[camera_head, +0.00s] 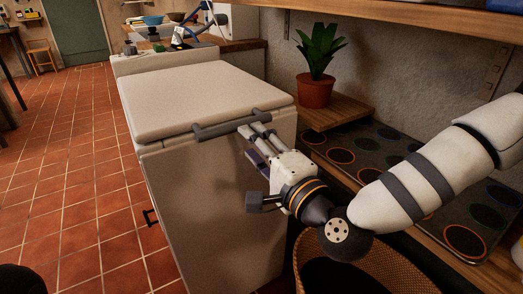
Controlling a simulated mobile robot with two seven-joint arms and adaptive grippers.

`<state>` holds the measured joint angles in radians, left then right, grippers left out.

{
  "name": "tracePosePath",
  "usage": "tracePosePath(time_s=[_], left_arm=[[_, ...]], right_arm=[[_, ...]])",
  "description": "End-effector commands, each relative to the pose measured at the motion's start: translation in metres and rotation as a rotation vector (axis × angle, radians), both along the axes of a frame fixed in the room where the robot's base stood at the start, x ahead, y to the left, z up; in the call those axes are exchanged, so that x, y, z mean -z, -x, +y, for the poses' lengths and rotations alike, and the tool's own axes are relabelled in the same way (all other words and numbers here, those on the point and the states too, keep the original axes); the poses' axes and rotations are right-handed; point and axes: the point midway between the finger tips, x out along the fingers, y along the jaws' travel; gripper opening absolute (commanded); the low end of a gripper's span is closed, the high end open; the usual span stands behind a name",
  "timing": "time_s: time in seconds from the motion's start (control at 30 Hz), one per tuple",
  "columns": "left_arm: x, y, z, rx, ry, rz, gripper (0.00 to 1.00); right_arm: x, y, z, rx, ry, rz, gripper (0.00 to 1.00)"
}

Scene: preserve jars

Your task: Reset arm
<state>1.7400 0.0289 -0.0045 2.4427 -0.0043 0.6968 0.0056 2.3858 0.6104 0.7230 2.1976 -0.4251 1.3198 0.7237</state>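My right gripper (258,145) is in front of the white chest-like appliance (205,92), just below the grey handle (240,123) on its lid edge. Its fingers point up and left toward the handle. I cannot tell whether they touch it or how far apart they are. The lid looks closed. My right arm comes in from the right, over the woven basket. My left gripper is not in view; a dark shape shows at the bottom left corner.
A potted plant (316,68) stands on the wooden counter behind. A woven basket (395,262) stands below my arm. The tiled floor (80,170) at left is clear.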

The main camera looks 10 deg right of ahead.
Motion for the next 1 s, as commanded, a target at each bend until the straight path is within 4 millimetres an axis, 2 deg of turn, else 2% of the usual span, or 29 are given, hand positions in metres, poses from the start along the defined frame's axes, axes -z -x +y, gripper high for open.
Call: tracePosePath(time_s=[0.1,0.2,0.53,0.57,0.67,0.77,0.8,0.83,0.87,0.9,0.97,1.0], left_arm=[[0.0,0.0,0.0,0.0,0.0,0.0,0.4],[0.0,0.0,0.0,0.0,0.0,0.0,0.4],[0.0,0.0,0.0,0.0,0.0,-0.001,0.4],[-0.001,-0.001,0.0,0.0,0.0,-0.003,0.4],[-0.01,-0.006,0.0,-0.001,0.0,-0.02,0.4],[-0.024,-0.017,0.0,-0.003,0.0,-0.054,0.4],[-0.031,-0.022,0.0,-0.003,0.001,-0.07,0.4],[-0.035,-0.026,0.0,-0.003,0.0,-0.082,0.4],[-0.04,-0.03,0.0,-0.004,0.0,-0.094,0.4],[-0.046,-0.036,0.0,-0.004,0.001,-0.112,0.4],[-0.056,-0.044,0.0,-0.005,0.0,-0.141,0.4],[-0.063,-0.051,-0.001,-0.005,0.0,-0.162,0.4]], right_arm=[[0.001,0.021,-0.007,0.0,0.0,0.0,0.38],[0.001,0.031,-0.01,0.0,-0.001,-0.002,0.38],[0.003,0.034,-0.01,-0.003,0.005,0.003,0.38],[0.007,0.036,-0.008,-0.009,0.017,0.015,0.38],[0.044,0.055,0.004,-0.067,0.123,0.123,0.38],[0.113,0.105,0.018,-0.195,0.331,0.319,0.38],[0.141,0.133,0.019,-0.259,0.422,0.405,0.38],[0.16,0.155,0.018,-0.308,0.49,0.468,0.38],[0.178,0.179,0.016,-0.361,0.559,0.529,0.38],[0.199,0.212,0.009,-0.434,0.649,0.609,0.38],[0.223,0.264,-0.005,-0.55,0.779,0.724,0.38],[0.234,0.299,-0.018,-0.628,0.863,0.796,0.38]])
